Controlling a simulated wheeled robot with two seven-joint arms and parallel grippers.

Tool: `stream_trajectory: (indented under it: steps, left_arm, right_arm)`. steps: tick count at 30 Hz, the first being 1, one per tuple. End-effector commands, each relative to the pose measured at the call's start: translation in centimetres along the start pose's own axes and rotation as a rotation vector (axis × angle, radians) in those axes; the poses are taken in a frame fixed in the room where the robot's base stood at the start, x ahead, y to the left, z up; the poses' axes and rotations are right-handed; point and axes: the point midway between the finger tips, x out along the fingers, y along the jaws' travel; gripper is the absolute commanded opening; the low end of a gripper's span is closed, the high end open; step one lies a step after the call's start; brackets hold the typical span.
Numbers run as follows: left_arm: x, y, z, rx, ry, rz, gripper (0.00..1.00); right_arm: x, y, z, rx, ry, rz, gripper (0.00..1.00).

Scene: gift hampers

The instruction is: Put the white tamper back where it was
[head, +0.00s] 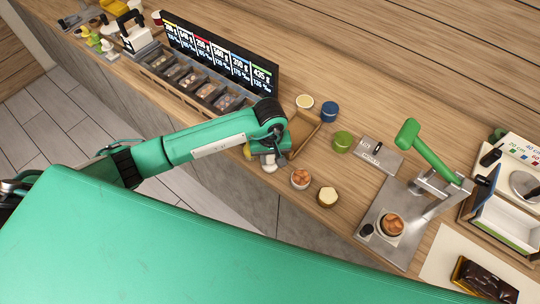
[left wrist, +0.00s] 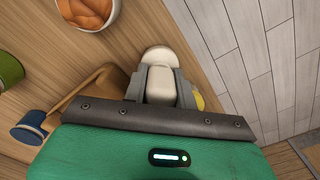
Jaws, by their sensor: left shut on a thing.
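The white tamper (left wrist: 158,56) is between the fingers of my left gripper (left wrist: 160,88) in the left wrist view. Its rounded, pale end sticks out past the fingertips. In the head view my left gripper (head: 270,158) is by the counter's front edge, beside a wooden tray (head: 306,136), and a small white part of the tamper (head: 269,168) shows below it. The arm hides most of the gripper there. I cannot tell whether the tamper touches the counter. My right gripper is not in view.
A bowl of orange-brown pieces (head: 300,178) and a cream-topped jar (head: 327,197) stand to the right. A green jar (head: 342,143) and a blue jar (head: 329,111) are behind. A yellow thing (left wrist: 198,102) is close beside the gripper. A green-handled press (head: 428,152) stands farther right.

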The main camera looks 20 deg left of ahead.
Motion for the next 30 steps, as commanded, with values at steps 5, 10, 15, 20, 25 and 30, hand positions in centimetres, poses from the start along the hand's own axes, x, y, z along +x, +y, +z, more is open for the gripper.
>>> stream_trajectory:
  steps: [5,10,15,20,25,30]
  left_arm:
    - [0.4,0.0,-0.1,0.000,0.002,0.001,0.02]
    - [0.2,0.0,0.0,0.000,0.001,0.000,0.49]
    - [0.2,0.0,0.0,0.000,0.000,0.000,0.49]
    - [-0.1,0.0,0.0,0.000,-0.001,0.000,0.49]
    - [-2.0,0.0,-0.2,0.001,0.006,0.002,0.49]
    - [-5.4,0.1,-0.2,0.002,0.006,0.002,0.49]
  right_arm:
    - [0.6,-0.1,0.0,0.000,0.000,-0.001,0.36]
    - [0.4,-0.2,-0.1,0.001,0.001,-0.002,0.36]
    - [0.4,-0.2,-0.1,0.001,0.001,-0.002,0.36]
    - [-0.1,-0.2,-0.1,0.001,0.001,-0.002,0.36]
    - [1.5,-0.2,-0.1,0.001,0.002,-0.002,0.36]
    - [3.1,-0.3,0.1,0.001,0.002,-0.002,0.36]
